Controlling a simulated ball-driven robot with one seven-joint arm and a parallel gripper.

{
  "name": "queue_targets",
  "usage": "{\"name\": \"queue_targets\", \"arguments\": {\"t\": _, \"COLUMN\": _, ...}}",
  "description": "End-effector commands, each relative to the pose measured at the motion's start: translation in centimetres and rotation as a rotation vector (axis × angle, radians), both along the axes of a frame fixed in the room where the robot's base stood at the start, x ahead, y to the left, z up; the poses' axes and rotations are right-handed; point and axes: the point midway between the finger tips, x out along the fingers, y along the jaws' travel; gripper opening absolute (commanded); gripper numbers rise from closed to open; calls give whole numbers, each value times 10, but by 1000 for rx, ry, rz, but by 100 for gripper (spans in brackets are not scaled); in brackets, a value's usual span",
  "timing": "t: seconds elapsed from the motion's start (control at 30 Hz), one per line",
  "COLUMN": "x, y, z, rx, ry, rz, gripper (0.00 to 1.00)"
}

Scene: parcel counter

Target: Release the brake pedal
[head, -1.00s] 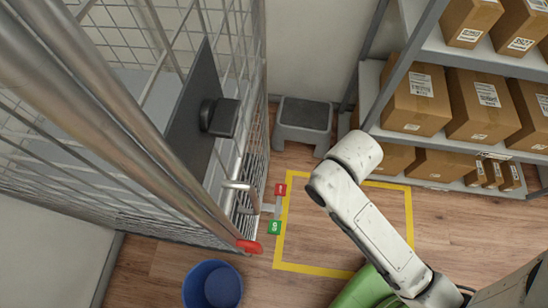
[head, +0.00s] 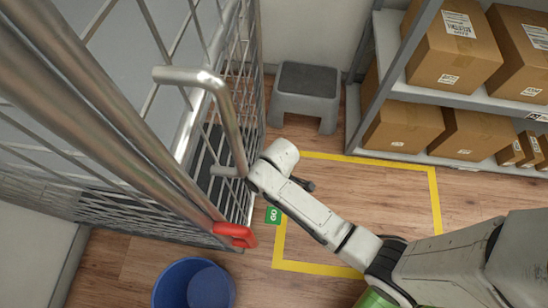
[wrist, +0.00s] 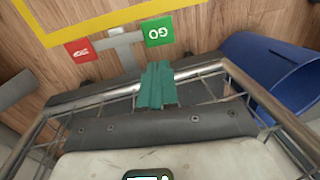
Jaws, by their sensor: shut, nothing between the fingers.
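The brake pedal is a grey bar with a red end and a green GO end, low at the base of a wire roll cage (head: 240,110). In the head view the green end (head: 273,215) shows just beside my arm, and the red end is hidden. In the wrist view both the red end (wrist: 83,52) and the green GO end (wrist: 158,31) are in sight, apart from my fingers. My gripper (wrist: 158,85) shows there as teal fingers, shut and empty, in front of a cage rail and nearer the green end. The head view hides the fingers behind my arm.
A blue bin (head: 194,285) stands on the floor beside the cage; it also shows in the wrist view (wrist: 270,75). A grey step stool (head: 305,95) and shelves with cartons (head: 405,125) stand behind. Yellow tape (head: 436,200) marks mostly clear floor. A red catch (head: 235,232) sits on the cage.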

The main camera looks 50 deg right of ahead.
Motion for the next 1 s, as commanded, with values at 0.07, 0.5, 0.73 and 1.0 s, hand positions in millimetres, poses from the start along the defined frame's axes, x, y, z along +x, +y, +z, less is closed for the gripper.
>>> {"name": "queue_targets", "arguments": {"t": 0.07, "x": 3, "y": 2, "z": -18, "rx": 5, "ry": 3, "rz": 20, "gripper": 0}}
{"name": "queue_targets", "arguments": {"t": 0.5, "x": 5, "y": 4, "z": -23, "rx": 10, "ry": 6, "rz": 36, "gripper": 0}}
{"name": "queue_targets", "arguments": {"t": 0.73, "x": 3, "y": 6, "z": -42, "rx": 10, "ry": 9, "rz": 37, "gripper": 0}}
{"name": "queue_targets", "arguments": {"t": 1.0, "x": -2, "y": 12, "z": -95, "rx": 10, "ry": 8, "rz": 36, "gripper": 0}}
